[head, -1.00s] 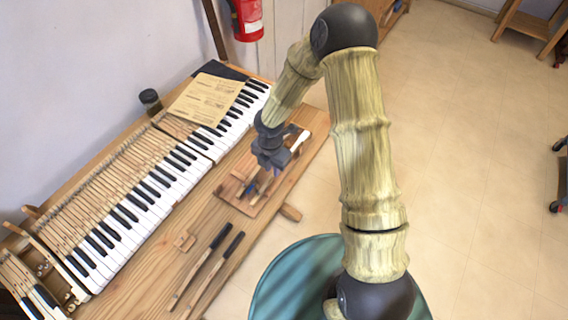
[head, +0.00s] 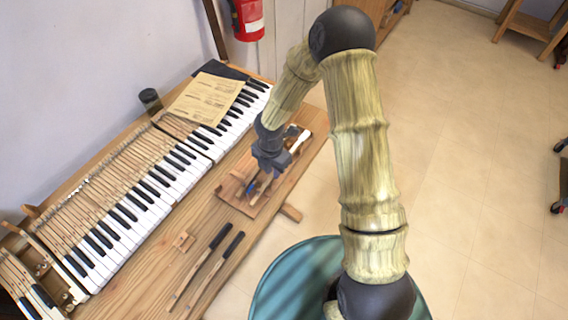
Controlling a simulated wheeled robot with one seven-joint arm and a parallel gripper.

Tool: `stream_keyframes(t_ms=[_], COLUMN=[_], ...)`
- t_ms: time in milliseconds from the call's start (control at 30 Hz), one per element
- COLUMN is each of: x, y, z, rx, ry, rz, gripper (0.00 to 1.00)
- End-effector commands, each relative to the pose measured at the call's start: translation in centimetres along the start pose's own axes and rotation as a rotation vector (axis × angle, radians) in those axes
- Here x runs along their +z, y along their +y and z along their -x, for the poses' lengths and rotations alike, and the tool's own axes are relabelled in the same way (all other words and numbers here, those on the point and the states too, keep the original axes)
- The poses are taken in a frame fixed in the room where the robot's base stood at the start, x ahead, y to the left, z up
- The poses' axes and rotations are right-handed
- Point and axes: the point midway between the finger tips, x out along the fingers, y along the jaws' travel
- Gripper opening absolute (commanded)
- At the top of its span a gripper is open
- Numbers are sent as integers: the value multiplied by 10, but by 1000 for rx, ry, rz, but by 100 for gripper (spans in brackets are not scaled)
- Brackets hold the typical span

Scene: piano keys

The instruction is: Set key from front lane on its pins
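My gripper (head: 268,170) points down over the small wooden board (head: 240,202) at the right part of the bench. Its fingers are small and dark here, and I cannot tell whether they are open or shut. A white-topped key (head: 300,141) lies on the board just right of the gripper. A thin piece with a blue part (head: 251,186) lies below the gripper, partly hidden by it. Two loose black-topped keys (head: 225,258) lie side by side on the bench front. The pins are too small to make out.
The bench between the loose keys and the board is clear.

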Motion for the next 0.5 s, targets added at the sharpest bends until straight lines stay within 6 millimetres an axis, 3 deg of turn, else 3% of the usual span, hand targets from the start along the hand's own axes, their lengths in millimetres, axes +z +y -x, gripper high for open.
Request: stream_keyframes(t_ms=[500], x=[1], y=[0], z=[-5], rx=[0], ry=[0], rz=[-2], gripper=[19])
